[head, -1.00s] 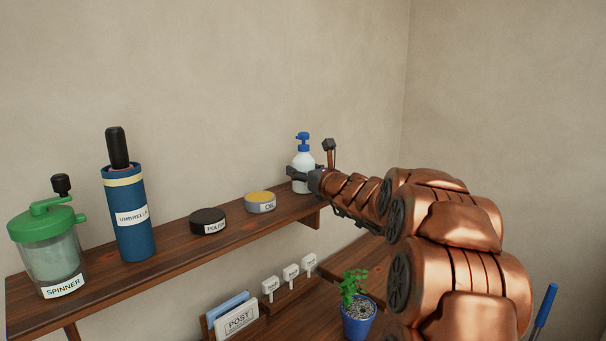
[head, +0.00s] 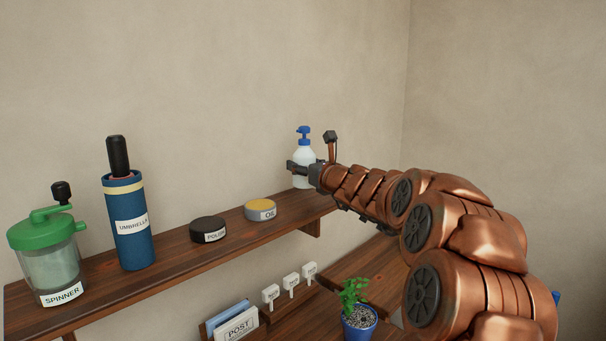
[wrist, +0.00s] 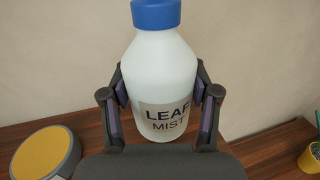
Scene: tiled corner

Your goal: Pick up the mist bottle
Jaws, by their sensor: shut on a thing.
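The mist bottle (head: 304,156) is white with a blue pump top, at the right end of the upper shelf in the head view. In the wrist view the bottle (wrist: 163,78) fills the middle, upright, with a label reading "LEAF MIST". My gripper (head: 299,168) is shut on its body, reaching in from the right. In the wrist view one finger of my gripper (wrist: 162,100) presses on each side of the bottle. Its base is partly hidden, so I cannot tell clearly whether it clears the shelf.
The upper shelf (head: 175,252) also holds an oil tin (head: 260,210), a polish tin (head: 208,230), a blue umbrella holder (head: 129,225) and a green-lidded spinner (head: 50,260). Below are a potted plant (head: 358,318), a post holder (head: 235,322) and small white labelled tags (head: 290,282).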

